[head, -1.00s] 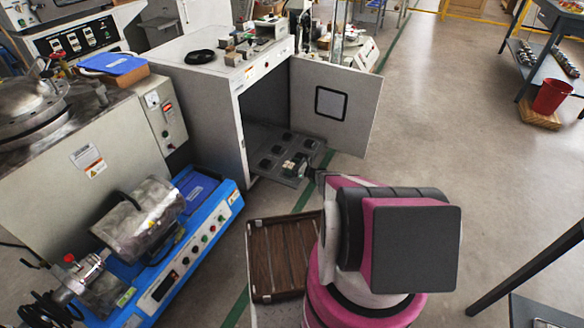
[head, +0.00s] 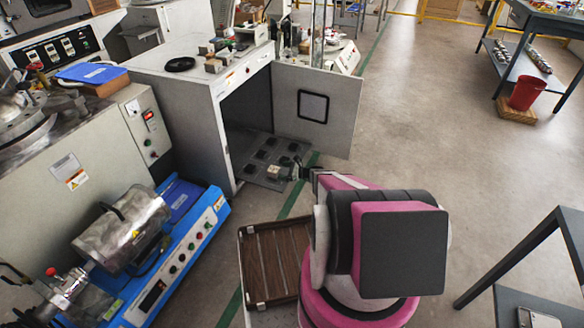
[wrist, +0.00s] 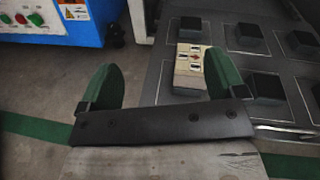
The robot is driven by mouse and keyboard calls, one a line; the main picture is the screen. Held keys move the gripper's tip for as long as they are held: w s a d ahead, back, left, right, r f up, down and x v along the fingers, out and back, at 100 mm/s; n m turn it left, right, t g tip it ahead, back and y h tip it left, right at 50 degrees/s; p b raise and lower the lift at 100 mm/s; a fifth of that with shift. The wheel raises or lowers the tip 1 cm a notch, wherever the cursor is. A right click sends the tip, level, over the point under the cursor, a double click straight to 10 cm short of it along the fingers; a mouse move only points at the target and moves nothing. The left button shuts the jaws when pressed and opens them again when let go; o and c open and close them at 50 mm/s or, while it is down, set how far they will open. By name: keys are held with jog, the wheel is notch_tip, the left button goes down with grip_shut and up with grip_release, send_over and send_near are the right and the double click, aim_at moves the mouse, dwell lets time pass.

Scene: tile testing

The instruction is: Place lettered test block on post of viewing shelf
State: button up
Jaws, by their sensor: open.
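The lettered test block (wrist: 188,66) is cream with dark markings and a small red mark on its top. In the wrist view it stands at the near-left place in the grid of black posts (wrist: 249,37); any post under it is hidden. It also shows in the head view (head: 274,173), just left of my gripper (head: 296,168). My gripper, in the wrist view (wrist: 160,66), is open, with two green fingers. The block lies beyond the fingertips, closer to the right finger, with no visible grip on it. The grey viewing shelf (head: 243,170) sits low at the cabinet's opening.
The white cabinet (head: 190,100) stands behind the shelf, its door (head: 340,115) open to the right. A blue machine (head: 205,215) is at left. A brown slatted tray (head: 240,255) lies near my base.

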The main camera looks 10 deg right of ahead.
jog(key=s+a+r+n+g+h, duration=0.35)
jog(key=s+r+n, duration=0.25)
jog(key=s+r, duration=0.25)
jog(key=s+a+r+n+g+h, duration=0.2)
jog(key=s+a+r+n+g, duration=0.15)
jog(key=s+r+n, duration=0.4)
jog(key=s+d+r+n+h, duration=0.2)
jog(key=s+r+n+h, duration=0.2)
jog(key=s+r, duration=0.4)
jog(key=s+d+r+n+h, duration=0.3)
jog(key=s+r+n+h, duration=0.1)
jog(key=s+r, duration=0.4)
notch_tip(320, 180, up, 2)
jog(key=shift+d+r+h, duration=0.15)
jog(key=shift+d+h, duration=0.2)
jog(key=shift+h, duration=0.3)
jog(key=shift+s+g, duration=0.1)
jog(key=shift+g, duration=0.2)
